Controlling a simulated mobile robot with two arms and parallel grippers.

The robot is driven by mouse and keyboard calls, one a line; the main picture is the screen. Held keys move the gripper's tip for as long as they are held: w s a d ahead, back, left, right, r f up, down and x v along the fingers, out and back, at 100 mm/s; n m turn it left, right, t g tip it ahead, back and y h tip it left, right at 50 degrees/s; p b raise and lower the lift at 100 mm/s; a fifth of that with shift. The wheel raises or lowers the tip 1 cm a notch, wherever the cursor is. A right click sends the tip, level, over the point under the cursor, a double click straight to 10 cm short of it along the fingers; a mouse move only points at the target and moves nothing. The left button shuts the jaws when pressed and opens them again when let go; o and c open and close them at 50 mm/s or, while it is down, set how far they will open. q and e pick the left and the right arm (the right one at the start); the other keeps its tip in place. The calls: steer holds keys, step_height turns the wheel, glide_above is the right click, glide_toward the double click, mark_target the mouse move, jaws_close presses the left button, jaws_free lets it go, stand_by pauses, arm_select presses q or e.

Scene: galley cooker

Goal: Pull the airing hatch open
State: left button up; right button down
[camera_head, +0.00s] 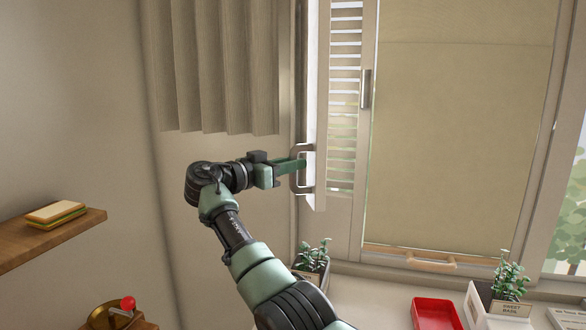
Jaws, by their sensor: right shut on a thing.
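The airing hatch (316,110) is a tall, narrow white panel at the left side of the window, just right of the pleated curtain. Its left edge stands out from the frame, so it looks partly open. A grey bow handle (295,168) sits on its left edge. My right gripper (299,165) reaches in from the left of the handle and is shut on it, with its green fingers at the bar. The fingertips are partly hidden by the handle. My left gripper is not in view.
Slats (345,90) and a lowered beige blind (460,130) fill the window. Potted herbs (507,280), a red tray (435,314) and another plant (312,258) stand on the sill below. A wooden shelf (75,232) with a sandwich (56,213) is at left.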

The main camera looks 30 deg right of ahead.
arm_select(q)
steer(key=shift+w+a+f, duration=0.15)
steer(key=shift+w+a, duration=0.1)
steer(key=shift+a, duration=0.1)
arm_select(e)
steer(key=shift+w+a+r, duration=0.2)
steer(key=shift+w, duration=0.05)
steer(key=c, duration=1.6)
jaws_free()
steer(key=shift+r, duration=0.1)
steer(key=o, duration=0.3)
steer(key=shift+w, duration=0.1)
steer(key=shift+d+f, duration=0.15)
steer(key=shift+f, duration=0.15)
arm_select(q)
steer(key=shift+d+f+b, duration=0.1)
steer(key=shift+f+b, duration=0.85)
steer(key=shift+b, duration=0.1)
arm_select(e)
steer(key=s+a, duration=0.1)
steer(key=a, duration=0.6)
steer(key=shift+s+a, duration=0.2)
steer(key=shift+a, duration=0.1)
